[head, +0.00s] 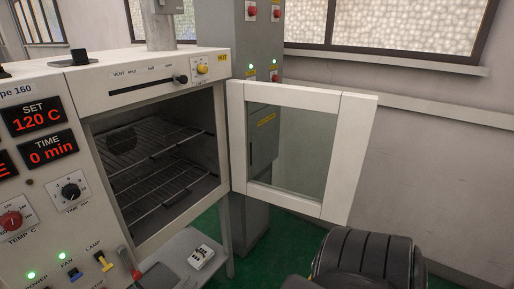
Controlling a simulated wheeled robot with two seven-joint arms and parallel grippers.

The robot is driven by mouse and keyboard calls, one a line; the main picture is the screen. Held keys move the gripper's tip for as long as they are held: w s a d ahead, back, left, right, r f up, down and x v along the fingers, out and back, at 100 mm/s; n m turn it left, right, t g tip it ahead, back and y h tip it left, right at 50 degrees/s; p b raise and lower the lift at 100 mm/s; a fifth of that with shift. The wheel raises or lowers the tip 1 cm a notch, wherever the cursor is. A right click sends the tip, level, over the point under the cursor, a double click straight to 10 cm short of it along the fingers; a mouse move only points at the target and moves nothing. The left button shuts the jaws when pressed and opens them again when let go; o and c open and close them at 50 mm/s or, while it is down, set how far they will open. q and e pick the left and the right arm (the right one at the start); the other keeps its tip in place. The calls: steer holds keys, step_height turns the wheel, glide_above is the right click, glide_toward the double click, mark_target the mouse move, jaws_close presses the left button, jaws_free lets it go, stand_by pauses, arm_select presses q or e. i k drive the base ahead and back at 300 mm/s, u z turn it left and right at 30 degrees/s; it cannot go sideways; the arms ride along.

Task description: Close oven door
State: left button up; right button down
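The oven (165,65) stands at the left with its chamber open to view. Its door (350,155), a white frame around a glass pane, is hinged at the chamber's right side and swung wide open to the right. Inside the chamber are wire racks (160,185), with a dark round item (122,139) on the upper one. Neither gripper can be made out in the head view. A dark, ribbed rounded form at the bottom right stands below the door; it may be part of my arm.
A control panel (40,190) with red displays reading 120 C and 0 min, knobs and switches is at the left. A small white item (201,257) lies on a grey shelf (180,250) below the chamber. A grey cabinet (238,40) stands behind. Green floor shows below.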

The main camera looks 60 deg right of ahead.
mark_target(356, 111)
steer(key=k, duration=1.65)
steer(key=z, duration=2.4)
steer(key=i, duration=3.95)
steer(key=u, duration=3.35)
